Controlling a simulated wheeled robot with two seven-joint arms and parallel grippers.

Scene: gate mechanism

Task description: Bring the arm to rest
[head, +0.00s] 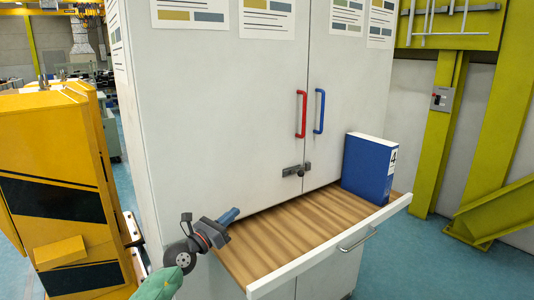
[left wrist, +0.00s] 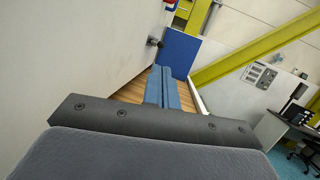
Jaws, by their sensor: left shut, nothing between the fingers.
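My left gripper (head: 229,216) is in the lower middle of the head view, just above the left end of the pull-out wooden shelf. Its blue fingers are together with nothing between them. In the left wrist view the shut fingers (left wrist: 161,86) point along the shelf toward a blue binder, with a clear gap between. My left arm comes in from the bottom of the head view. My right gripper is in neither view.
A tall grey cabinet (head: 220,110) has a red handle (head: 301,114), a blue handle (head: 319,111) and a latch (head: 296,171). Its shelf (head: 285,235) holds a blue binder (head: 367,170) at the right end. A yellow machine (head: 55,190) stands left. Open floor lies right.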

